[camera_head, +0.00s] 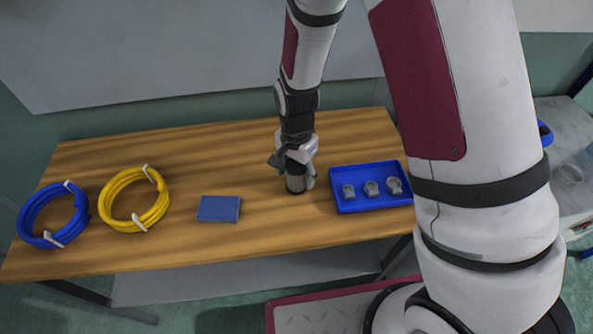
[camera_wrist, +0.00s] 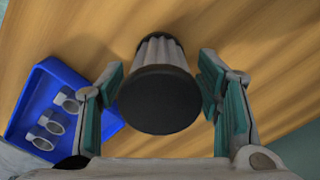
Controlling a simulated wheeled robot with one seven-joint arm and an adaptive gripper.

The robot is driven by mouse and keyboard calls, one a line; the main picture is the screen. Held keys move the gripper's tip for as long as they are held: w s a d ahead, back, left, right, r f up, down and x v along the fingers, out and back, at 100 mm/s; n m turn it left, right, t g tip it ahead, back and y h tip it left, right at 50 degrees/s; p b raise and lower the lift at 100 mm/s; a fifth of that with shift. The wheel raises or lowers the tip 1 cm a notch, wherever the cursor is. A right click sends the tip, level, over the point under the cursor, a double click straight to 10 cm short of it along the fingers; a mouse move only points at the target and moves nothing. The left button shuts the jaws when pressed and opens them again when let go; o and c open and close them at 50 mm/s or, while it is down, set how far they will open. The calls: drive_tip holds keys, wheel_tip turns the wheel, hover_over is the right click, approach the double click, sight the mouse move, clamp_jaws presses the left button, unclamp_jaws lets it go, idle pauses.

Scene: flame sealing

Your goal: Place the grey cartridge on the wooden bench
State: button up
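The grey cartridge (camera_head: 295,184) stands upright on the wooden bench (camera_head: 180,242), left of the blue tray, directly below my gripper (camera_head: 295,170). In the wrist view its black round end (camera_wrist: 160,100) faces the camera, with the ribbed grey body (camera_wrist: 160,50) beyond it. My gripper's teal-padded fingers (camera_wrist: 162,72) stand on either side of the cartridge. Wood shows between the fingertips and the body, so the fingers look open around it. In the head view my gripper partly hides the cartridge's upper part.
A blue tray (camera_head: 371,208) with three grey fittings (camera_head: 371,188) sits to the right. A blue box (camera_head: 218,208), a yellow hose coil (camera_head: 107,209) and a blue hose coil (camera_head: 25,226) lie to the left. Bare wood lies between box and cartridge.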

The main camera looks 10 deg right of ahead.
wheel_tip(320, 180, up, 13)
drive_tip(key=shift+f, duration=0.2)
drive_tip(key=s+d+r+n+t, duration=0.1)
drive_tip(key=s+d+r+n, duration=0.15)
drive_tip(key=r, duration=0.45)
drive_tip(key=s+d+r+n+t, duration=0.1)
drive_tip(key=s+d+r+n, duration=0.2)
drive_tip(key=r, duration=0.4)
drive_tip(key=s+d+r+n+t, duration=0.1)
drive_tip(key=s+d+r, duration=0.2)
drive_tip(key=s, duration=0.2)
drive_tip(key=s+d+r+n+t, duration=0.2)
drive_tip(key=s+d+r, duration=0.1)
drive_tip(key=s, duration=0.3)
drive_tip(key=shift+s+d+r+t, duration=0.3)
drive_tip(key=shift+d+r, duration=0.05)
drive_tip(key=shift+d, duration=0.1)
drive_tip(key=shift+n, duration=0.25)
